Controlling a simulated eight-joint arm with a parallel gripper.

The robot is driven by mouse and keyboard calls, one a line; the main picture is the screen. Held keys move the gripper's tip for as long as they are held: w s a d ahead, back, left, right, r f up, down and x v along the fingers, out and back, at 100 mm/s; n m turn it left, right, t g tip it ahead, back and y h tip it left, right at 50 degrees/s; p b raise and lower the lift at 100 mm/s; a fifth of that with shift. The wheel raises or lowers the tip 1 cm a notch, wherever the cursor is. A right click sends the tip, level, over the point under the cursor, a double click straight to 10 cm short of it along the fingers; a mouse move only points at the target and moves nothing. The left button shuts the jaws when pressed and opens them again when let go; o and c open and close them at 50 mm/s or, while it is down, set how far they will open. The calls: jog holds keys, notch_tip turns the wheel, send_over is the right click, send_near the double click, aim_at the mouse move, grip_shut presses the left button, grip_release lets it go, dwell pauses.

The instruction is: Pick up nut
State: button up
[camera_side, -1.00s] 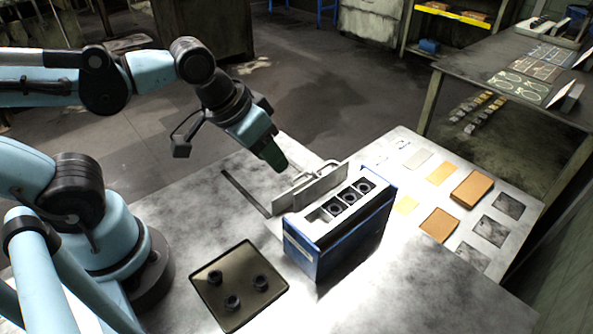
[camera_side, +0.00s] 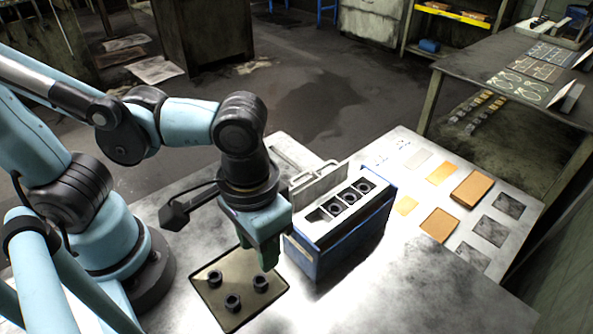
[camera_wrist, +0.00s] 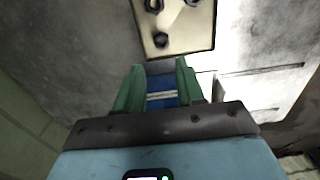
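Three dark nuts stand apart on a square tan tray (camera_side: 205,292): a left one (camera_side: 215,277), a front one (camera_side: 232,302) and a right one (camera_side: 261,283). In the wrist view the tray (camera_wrist: 205,40) is at the top, with one nut (camera_wrist: 161,40) near its lower edge and two more at the picture's top edge. My gripper (camera_side: 268,262) points down above the tray's far right part, close to the right nut. In the wrist view its green fingers (camera_wrist: 158,72) are apart, with no nut between them.
A blue bolt former (camera_side: 303,258) stands right of the tray, close beside my gripper. Its top holds several dark round parts in a row (camera_side: 349,196). A grey upright plate (camera_side: 317,187) stands behind it. The table's front right is clear.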

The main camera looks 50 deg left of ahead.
aim_at(262, 278)
jog(key=shift+s+a+f, duration=0.1)
jog(key=shift+f, duration=2)
jog(key=shift+a+f, duration=0.1)
jog(key=shift+f, duration=1.95)
grip_shut()
